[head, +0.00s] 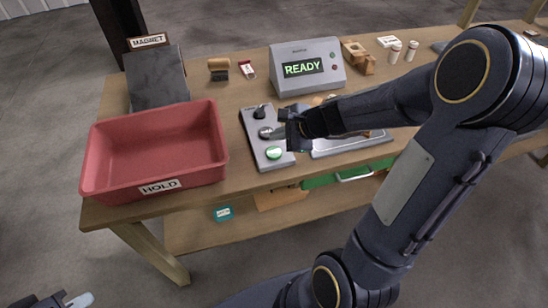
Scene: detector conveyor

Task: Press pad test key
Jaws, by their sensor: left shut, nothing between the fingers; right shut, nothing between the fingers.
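A grey key pad (262,164) lies on the wooden table in the middle. It carries a black key (260,113) at the far end, a grey round key (264,132) in the middle and a green key (274,153) at the near end. My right gripper (276,134) is shut and empty, with its tips at the middle grey key; I cannot tell whether they touch it. My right arm comes in from the right. My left gripper (80,299) is shut and empty at the bottom left corner, well away from the table and partly cut off.
A red bin (155,149) labelled HOLD stands left of the pad. Behind it is a dark slanted plate (157,78) with a MAGNET sign (148,41). A grey console (306,66) reads READY. A flat metal plate (340,144) lies right of the pad, partly under my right arm.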

